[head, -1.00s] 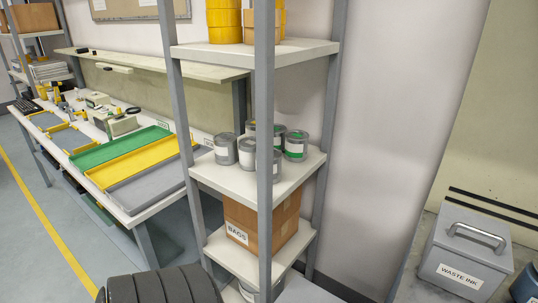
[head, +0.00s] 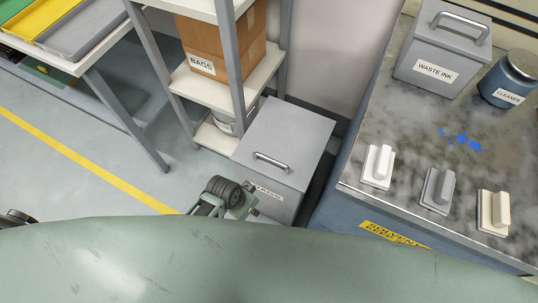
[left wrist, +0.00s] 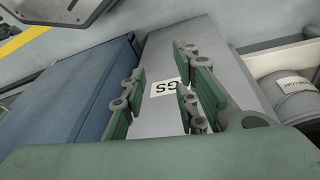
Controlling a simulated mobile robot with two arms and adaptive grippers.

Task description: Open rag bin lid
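The rag bin is a grey box (head: 290,135) on the floor, between the shelf rack and the blue cabinet. Its lid looks closed, with a metal bar handle (head: 272,162) on top near the front edge. In the head view my left gripper (head: 243,205) is at the bin's front left, partly hidden by its own wrist and below the handle. In the left wrist view my left gripper (left wrist: 160,85) has its green fingers spread and empty, with the bin's grey front and upside-down label (left wrist: 165,88) behind them. The handle cannot be made out there.
The blue cabinet (head: 345,190) stands close on the bin's right, with a waste ink box (head: 425,85), a cleaner pot (head: 500,80) and several pale blocks on top. The shelf rack (head: 235,80) is on the left. Open floor (head: 60,185) lies at the left.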

